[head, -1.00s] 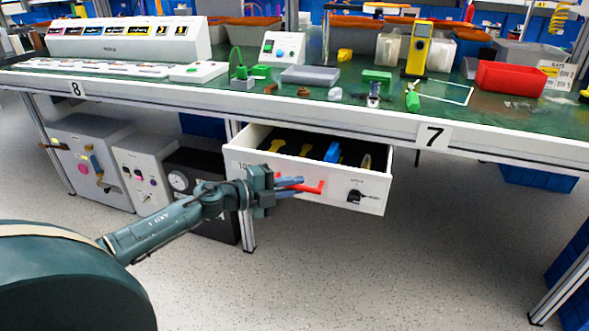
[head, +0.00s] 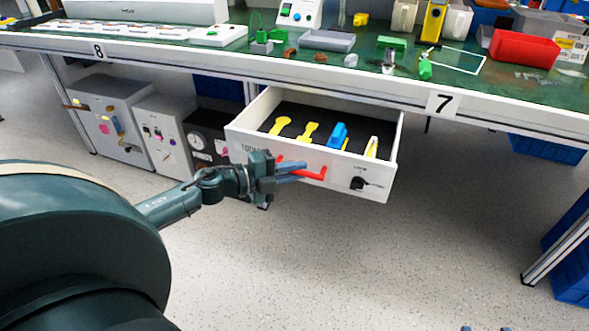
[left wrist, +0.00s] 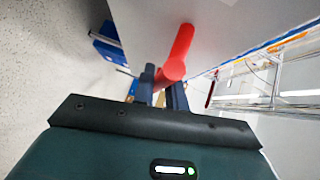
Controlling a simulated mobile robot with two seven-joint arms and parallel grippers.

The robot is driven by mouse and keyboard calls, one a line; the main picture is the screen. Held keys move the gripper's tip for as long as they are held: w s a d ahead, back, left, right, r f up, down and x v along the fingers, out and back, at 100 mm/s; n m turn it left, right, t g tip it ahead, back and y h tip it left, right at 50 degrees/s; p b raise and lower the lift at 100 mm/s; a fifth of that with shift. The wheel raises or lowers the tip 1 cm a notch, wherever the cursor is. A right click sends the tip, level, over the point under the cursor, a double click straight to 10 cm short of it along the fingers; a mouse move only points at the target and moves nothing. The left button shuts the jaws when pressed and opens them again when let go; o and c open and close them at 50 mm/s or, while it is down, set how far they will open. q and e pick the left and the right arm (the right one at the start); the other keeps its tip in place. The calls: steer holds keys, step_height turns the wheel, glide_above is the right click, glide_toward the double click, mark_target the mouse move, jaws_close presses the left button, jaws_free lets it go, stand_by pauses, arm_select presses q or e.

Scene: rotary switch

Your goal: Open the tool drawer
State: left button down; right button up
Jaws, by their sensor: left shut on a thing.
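The white tool drawer (head: 335,165) under the workbench is pulled out, with its inside in sight. Its red handle (head: 314,174) is on the front. My left gripper (head: 298,172) is shut on this handle at the drawer front. In the left wrist view the red handle (left wrist: 180,52) runs down between the gripper fingers (left wrist: 161,90). A black rotary switch (head: 358,184) sits on the drawer front, right of the handle. Two small tips at the bottom edge, apart from each other, look like my right gripper (head: 486,328).
Yellow tools (head: 308,133) and a blue item (head: 337,135) lie in the drawer. The green-topped workbench (head: 300,62) above carries bins and parts. Grey panel boxes (head: 112,118) stand under it at left. The floor in front is clear.

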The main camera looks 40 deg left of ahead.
arm_select(q)
steer(key=c, duration=1.4)
jaws_free()
steer(key=shift+c, duration=0.2)
steer(key=p+v, duration=0.3)
steer(key=v, duration=1)
arm_select(e)
steer(key=shift+d+m+g+h, duration=0.55)
steer(key=shift+m+g+h, duration=0.15)
steer(key=shift+g+h, duration=0.2)
arm_select(q)
steer(key=shift+a, duration=0.1)
arm_select(e)
steer(key=shift+f, duration=0.1)
